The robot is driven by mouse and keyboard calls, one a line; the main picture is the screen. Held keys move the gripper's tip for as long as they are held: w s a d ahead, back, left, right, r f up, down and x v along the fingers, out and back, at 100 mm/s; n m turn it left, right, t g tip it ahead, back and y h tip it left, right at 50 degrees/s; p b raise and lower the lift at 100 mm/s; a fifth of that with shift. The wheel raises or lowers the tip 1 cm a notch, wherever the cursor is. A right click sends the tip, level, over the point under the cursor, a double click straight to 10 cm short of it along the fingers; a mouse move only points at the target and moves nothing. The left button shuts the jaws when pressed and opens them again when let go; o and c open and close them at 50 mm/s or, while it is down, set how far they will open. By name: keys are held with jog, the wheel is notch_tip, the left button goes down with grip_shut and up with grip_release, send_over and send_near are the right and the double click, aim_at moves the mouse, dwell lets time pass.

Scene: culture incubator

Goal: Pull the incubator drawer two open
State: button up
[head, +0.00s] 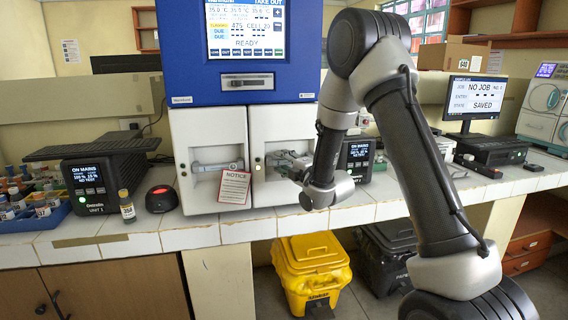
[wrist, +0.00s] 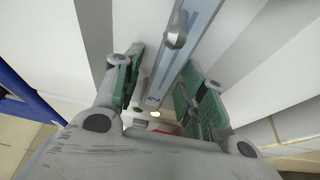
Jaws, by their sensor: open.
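The incubator (head: 246,97) has a blue upper body with a lit screen reading READY. I cannot tell whether either finger touches the bar.
A notice card (head: 234,187) hangs at the left drawer's lower right. A dark control unit (head: 358,158) stands close right of my gripper. A vial (head: 127,207) and a red-topped device (head: 162,198) stand left. A yellow bin (head: 312,268) is below the white-tiled counter (head: 190,234).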

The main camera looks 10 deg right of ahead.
jog(key=shift+w, duration=0.1)
jog(key=shift+c, duration=0.2)
grip_shut()
